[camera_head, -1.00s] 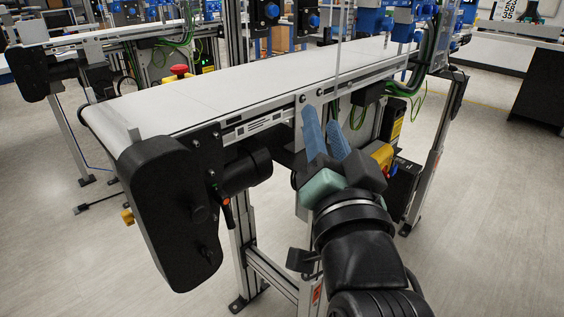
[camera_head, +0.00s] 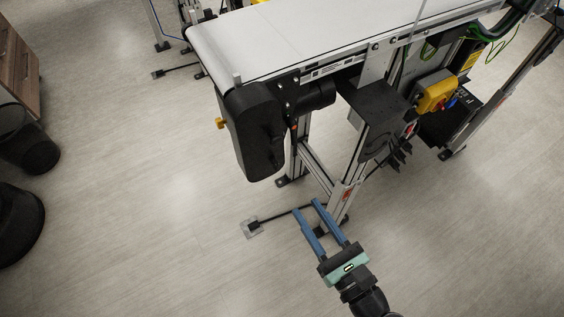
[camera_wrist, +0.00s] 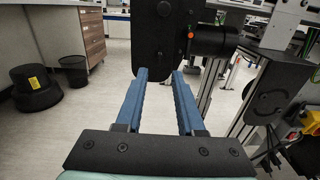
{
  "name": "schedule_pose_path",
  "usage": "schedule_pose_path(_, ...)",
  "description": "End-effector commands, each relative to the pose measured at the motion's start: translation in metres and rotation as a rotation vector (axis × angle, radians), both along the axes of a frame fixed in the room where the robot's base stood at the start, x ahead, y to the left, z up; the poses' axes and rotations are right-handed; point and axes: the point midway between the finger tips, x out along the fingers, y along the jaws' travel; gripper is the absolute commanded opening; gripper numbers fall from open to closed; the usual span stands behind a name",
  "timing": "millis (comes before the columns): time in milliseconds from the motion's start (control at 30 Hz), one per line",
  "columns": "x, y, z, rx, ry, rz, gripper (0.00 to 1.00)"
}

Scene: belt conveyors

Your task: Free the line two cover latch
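The conveyor's black end cover (camera_head: 252,135) hangs at the near end of the white belt. It also fills the top middle of the wrist view (camera_wrist: 158,38). A small orange-tipped black part (camera_head: 294,129), perhaps the latch, sits beside the cover, below the black motor (camera_head: 318,94). Its orange spot shows in the wrist view (camera_wrist: 190,35). I cannot tell the latch's position. My gripper (camera_head: 306,206) is low, in front of the conveyor leg in the picture. Its two blue fingers are apart with nothing between them, and they point toward the cover in the wrist view (camera_wrist: 160,74).
The white belt (camera_head: 290,35) runs to the upper right. A yellow box with a red switch (camera_head: 436,94) and a black bracket plate (camera_head: 380,108) are on the right. Metal legs (camera_head: 345,190) stand near my gripper. Black bins (camera_head: 15,222) stand far left.

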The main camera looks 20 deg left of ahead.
Motion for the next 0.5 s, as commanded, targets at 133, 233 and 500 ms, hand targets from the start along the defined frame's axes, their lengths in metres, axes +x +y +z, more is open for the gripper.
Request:
schedule_pose_path(133, 0.018, 0.024, -0.001, -0.003, -0.002, 0.006, 0.38)
schedule_pose_path(233, 0.032, 0.041, 0.0, -0.004, -0.003, 0.006, 0.38)
schedule_pose_path(500, 0.061, 0.078, 0.0, -0.005, -0.004, 0.004, 0.38)
